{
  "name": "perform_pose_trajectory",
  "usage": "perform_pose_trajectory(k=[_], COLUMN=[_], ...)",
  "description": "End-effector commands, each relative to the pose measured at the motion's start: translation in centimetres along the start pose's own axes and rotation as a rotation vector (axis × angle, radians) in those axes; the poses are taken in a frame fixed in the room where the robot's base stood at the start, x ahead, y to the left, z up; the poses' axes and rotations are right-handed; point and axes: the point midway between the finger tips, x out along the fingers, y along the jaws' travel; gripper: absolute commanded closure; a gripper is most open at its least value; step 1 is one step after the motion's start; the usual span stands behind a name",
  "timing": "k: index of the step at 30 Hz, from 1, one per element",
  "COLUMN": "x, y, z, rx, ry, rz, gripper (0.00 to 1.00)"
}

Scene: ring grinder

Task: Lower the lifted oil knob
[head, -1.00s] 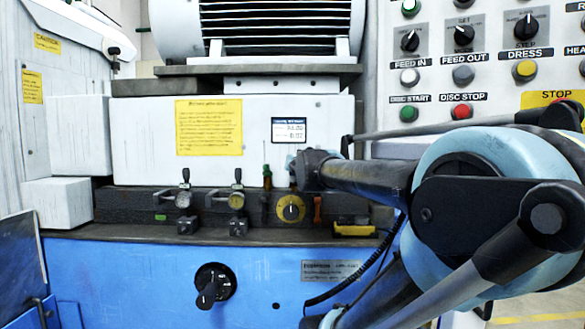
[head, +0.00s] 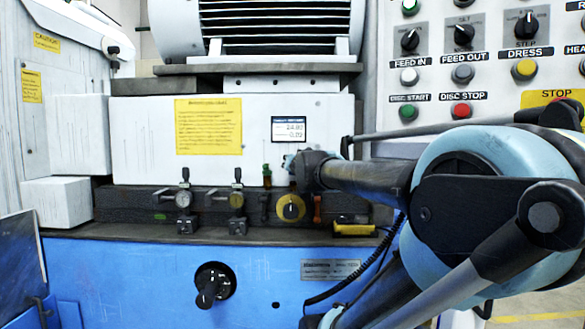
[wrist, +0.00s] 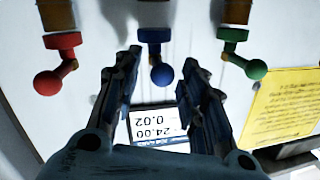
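Three ball-ended knobs show in the wrist view: a red knob (wrist: 47,83), a blue knob (wrist: 162,75) and a green knob (wrist: 256,69). No label shows which one is the oil knob. My gripper (wrist: 158,65) is open, with the blue ball between its fingertips; a gap shows on each side, and I cannot tell the depth. In the head view my gripper (head: 291,163) is in front of the white housing, below the small display (head: 289,130). The green knob (head: 267,170) shows just left of it; the red and blue knobs are mostly hidden there.
A yellow notice (head: 208,126) is left of the display. A dark ledge (head: 120,205) below carries two gauges (head: 183,199) and a yellow dial (head: 290,208). A button panel (head: 470,50) stands at the right, behind my arm. A black rotary switch (head: 211,285) is on the blue front.

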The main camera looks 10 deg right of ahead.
Motion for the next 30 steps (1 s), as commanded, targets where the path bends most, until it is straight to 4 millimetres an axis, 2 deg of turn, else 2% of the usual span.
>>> perform_pose_trajectory(k=[8,24,30], x=[-0.6,-5.8,-6.9], y=[0.0,0.1,0.2], z=[0.0,0.1,0.1], rx=[0.0,-0.001,0.0], ry=[0.0,-0.002,-0.002], rz=[-0.001,-0.001,-0.001], gripper=[0.61,0.61,0.61])
